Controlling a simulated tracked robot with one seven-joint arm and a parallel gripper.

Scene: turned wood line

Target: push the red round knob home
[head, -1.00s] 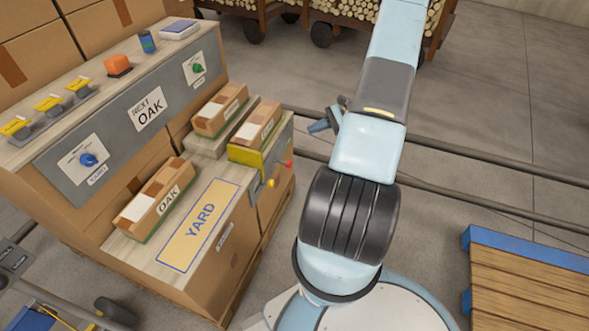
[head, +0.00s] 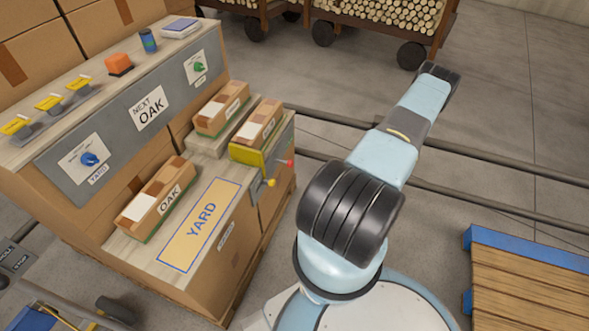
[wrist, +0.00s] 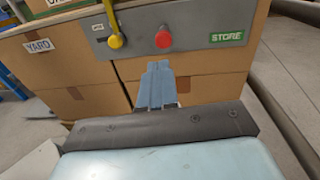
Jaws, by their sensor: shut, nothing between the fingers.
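The red round knob (wrist: 163,38) stands out from a grey panel (wrist: 205,37) in the wrist view, left of a green STORE label (wrist: 227,37). In the head view the red knob (head: 290,163) shows small at the right end of the bench. My gripper (wrist: 157,68) is shut and empty; in the wrist view its fingertips are just below the knob in the picture, seemingly apart from it. In the head view my gripper is hidden behind my arm. How far the knob stands out I cannot tell.
A yellow handle (wrist: 115,28) hangs on the panel left of the knob; it also shows in the head view (head: 268,183). Cardboard boxes (wrist: 80,88) stand below the panel. A wooden pallet (head: 530,285) lies at the right. Rails (head: 470,192) cross the floor behind my arm.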

